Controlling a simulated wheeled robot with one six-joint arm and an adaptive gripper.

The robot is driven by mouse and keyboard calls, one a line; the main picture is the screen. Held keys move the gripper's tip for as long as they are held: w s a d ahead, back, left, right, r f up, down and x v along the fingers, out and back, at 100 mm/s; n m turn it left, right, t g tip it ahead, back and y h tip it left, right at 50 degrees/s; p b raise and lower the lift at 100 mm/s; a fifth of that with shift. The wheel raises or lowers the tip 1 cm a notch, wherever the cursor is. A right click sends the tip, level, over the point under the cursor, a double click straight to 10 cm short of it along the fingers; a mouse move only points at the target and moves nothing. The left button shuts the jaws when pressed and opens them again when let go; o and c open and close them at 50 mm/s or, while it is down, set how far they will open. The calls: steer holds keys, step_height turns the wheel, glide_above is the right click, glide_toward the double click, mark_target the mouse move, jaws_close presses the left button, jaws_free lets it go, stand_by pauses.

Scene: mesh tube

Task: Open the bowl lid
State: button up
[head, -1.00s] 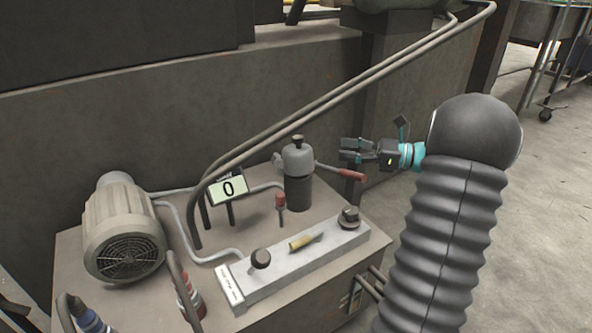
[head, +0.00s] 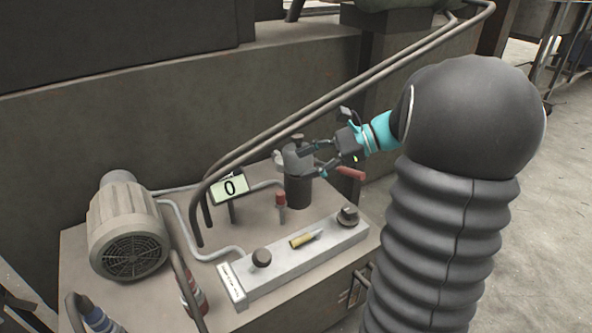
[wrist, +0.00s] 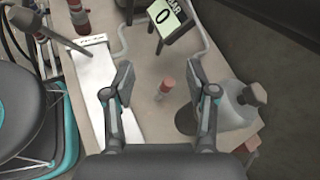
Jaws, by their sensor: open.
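A dark cylindrical bowl (head: 298,192) stands on the machine top, with a grey lid (head: 291,160) and a small knob on it. In the wrist view the lid (wrist: 232,110) is at the right, with its knob (wrist: 254,94) pointing up and right. My gripper (head: 312,160) is open at the lid's right side in the head view and partly covers it. In the wrist view my gripper (wrist: 160,80) has its fingers wide apart with nothing between them. The right finger overlaps the lid's left edge; I cannot tell whether they touch.
A red-handled lever (head: 350,173) sticks out right of the bowl. A red-topped post (head: 281,198) stands left of it. A gauge display reading 0 (head: 230,188), a motor (head: 128,228), a control block (head: 290,262) and slanting pipes (head: 350,88) surround the bowl.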

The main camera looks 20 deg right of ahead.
steer(key=shift+s+a+r+n+g+h+p, duration=0.2)
steer(key=shift+s+a+n+g+h, duration=0.25)
steer(key=shift+s+a+n, duration=0.45)
steer(key=shift+s+a+r+n+g+h+p, duration=0.15)
steer(key=shift+s+a+n+g+h, duration=0.3)
steer(key=shift+s+a, duration=0.7)
steer(key=shift+w+a+f, duration=0.1)
steer(key=shift+w+a, duration=0.15)
